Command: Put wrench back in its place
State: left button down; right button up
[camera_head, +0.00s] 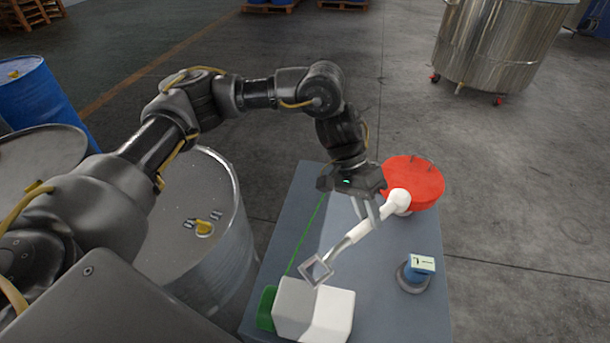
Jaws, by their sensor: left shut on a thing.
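My left gripper (369,214) hangs over the grey table and is shut on the wrench. The wrench (345,244) is pale, with an open square end (316,270) at lower left and a thick rounded white end (398,201) at upper right. It is held slanted across the table; the square end shows just above the white box, and the rounded end overlaps the near-left edge of the red round piece. Whether either end touches these things is not clear. No marked place for the wrench can be made out. My right gripper is not in view.
The grey table (390,313) bears a white box (313,310) beside a green piece (267,307), a red round piece (414,182) with small pegs, and a dark round item with a blue labelled block (417,270). Steel drum (225,230) stands left; wheeled vat (497,40) stands back right.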

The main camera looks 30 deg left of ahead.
pick_arm(q)
jog(key=w+a+f+n+t+b, duration=0.3)
jog(key=w+a+f+n, duration=0.3)
jog(key=w+a, duration=0.5)
jog(key=w+a+f+n+t, duration=0.1)
jog(key=a+f+n, duration=0.1)
jog(key=a, duration=0.5)
jog(key=w+a+f+n+t+b, duration=0.1)
jog(key=w+a+f+n, duration=0.1)
jog(key=a+f, duration=0.3)
jog(key=shift+a+t, duration=0.4)
jog(key=shift+a, duration=0.55)
jog(key=shift+w, duration=0.1)
